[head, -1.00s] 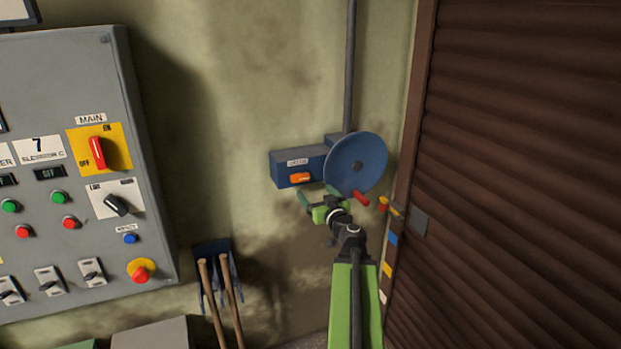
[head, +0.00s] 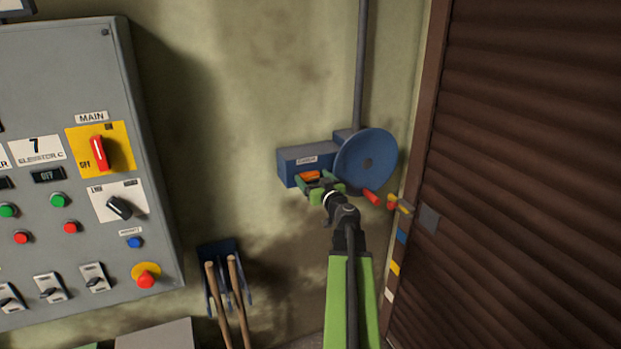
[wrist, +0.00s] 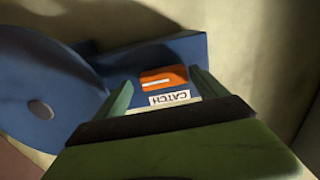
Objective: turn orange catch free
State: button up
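The orange catch (head: 311,175) is a small bar on the front of a blue box (head: 290,166) on the wall. It also shows in the wrist view (wrist: 163,78), with a pale line along it, lying roughly level, near a white CATCH label (wrist: 170,98). My gripper (head: 316,181) is at the box front. Its two green fingers are apart, one on each side of the catch as seen in the wrist view (wrist: 163,90). I cannot tell whether they touch it. In the head view the fingers cover the catch's lower edge.
A blue disc wheel (head: 366,160) with a red handle (head: 371,196) sits right beside the box. A brown ribbed shutter (head: 530,150) stands at the right. A grey control panel (head: 60,100) is at the left, with wooden-handled tools (head: 220,290) below.

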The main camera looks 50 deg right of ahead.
jog(key=shift+w+a, duration=0.1)
jog(key=shift+a, duration=0.1)
jog(key=c, duration=1.2)
jog(key=shift+w+d+r, duration=0.1)
jog(key=shift+d, duration=0.2)
jog(key=shift+c, duration=0.3)
jog(key=shift+a, duration=0.25)
jog(key=shift+m, duration=0.5)
jog(key=m, duration=0.4)
jog(key=shift+f+m, duration=0.2)
jog(key=shift+m, duration=0.2)
jog(key=m, duration=0.4)
jog(key=shift+d+m, duration=0.1)
jog(key=shift+m, duration=0.2)
jog(key=m, duration=0.4)
jog(key=shift+f, duration=0.1)
jog(key=shift+m, duration=1.7)
